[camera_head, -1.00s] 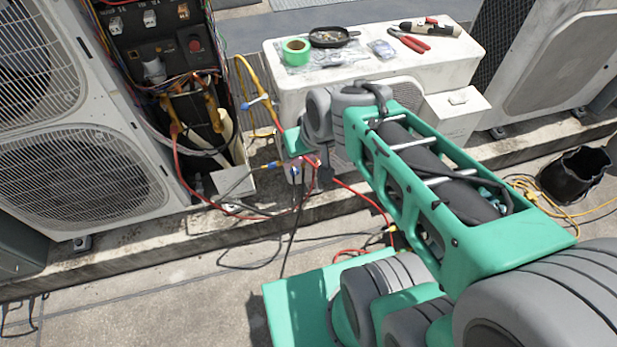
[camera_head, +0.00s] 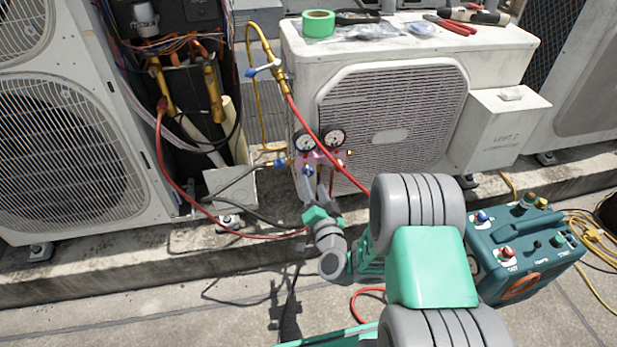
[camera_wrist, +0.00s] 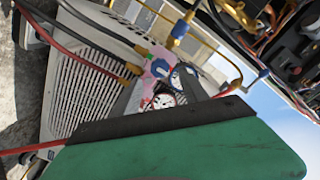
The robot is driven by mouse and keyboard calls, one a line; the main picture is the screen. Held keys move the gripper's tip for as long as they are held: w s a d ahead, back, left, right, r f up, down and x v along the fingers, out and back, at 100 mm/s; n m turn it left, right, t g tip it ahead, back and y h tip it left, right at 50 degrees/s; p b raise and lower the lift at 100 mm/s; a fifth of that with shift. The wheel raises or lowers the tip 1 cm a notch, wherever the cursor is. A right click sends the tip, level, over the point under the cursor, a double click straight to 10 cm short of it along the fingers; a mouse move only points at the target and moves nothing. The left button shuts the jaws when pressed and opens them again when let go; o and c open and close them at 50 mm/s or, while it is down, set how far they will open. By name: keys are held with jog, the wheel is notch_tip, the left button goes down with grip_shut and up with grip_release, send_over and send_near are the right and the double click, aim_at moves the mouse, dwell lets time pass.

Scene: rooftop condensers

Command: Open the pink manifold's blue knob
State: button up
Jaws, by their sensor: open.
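The pink manifold (camera_head: 318,158), with two round dial gauges on top, hangs in front of the white condenser's left end. A small blue knob (camera_head: 307,171) shows on its front, just above my gripper (camera_head: 319,193). A blue and brass fitting (camera_head: 281,163) sits at the manifold's left end. My gripper's fingers are open and point up toward the manifold from below; I cannot tell whether they touch it. In the wrist view the pink body (camera_wrist: 148,86), blue knob (camera_wrist: 162,68) and a gauge (camera_wrist: 163,100) show beyond the green palm, which partly hides the fingers.
Red and dark hoses (camera_head: 335,150) cross near the manifold. An open wiring cabinet (camera_head: 185,95) and a large fan unit (camera_head: 75,140) stand at left. The white condenser (camera_head: 400,60) carries tape and tools. A teal machine (camera_head: 525,250) sits on the floor at right.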

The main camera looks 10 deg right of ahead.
aim_at(309, 174)
jog(key=w+p, duration=0.1)
jog(key=w, duration=0.3)
jog(key=shift+w+r+p, duration=0.1)
jog(key=shift+w+p, duration=0.05)
jog(key=shift+p, duration=0.25)
jog(key=shift+w+p, duration=0.3)
jog(key=shift+w, duration=0.65)
jog(key=shift+c, duration=0.4)
grip_shut()
